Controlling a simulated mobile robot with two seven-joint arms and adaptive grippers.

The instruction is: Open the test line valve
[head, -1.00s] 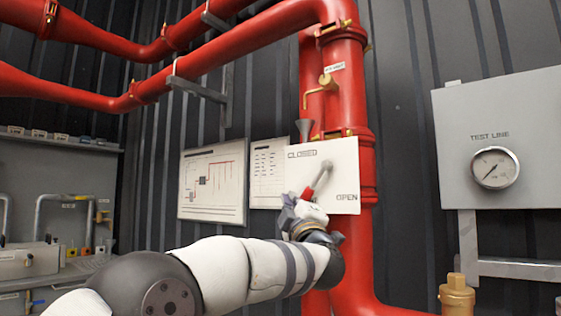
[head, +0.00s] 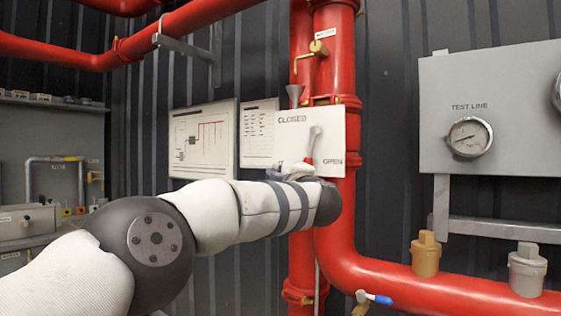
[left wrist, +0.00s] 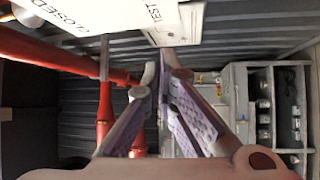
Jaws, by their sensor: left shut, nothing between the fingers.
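The test line valve lever (head: 314,143) is on a white plate (head: 290,130) marked CLOSED at upper left and OPEN at lower right. The lever is grey with a red grip (head: 309,160), and points down and slightly left. My left gripper (left wrist: 160,65) is shut and empty. In the head view my left wrist covers most of it, just below the lever's grip; I cannot tell whether they touch. In the left wrist view the plate (left wrist: 90,14) appears upside down above the fingers, and the lever cannot be made out clearly. My right gripper is not in view.
A red vertical pipe (head: 338,70) runs behind the plate and bends right below. A grey panel with the TEST LINE gauge (head: 469,137) stands at right. Brass (head: 425,254) and grey (head: 527,268) fittings sit on the lower pipe. Papers (head: 202,140) hang left of the plate.

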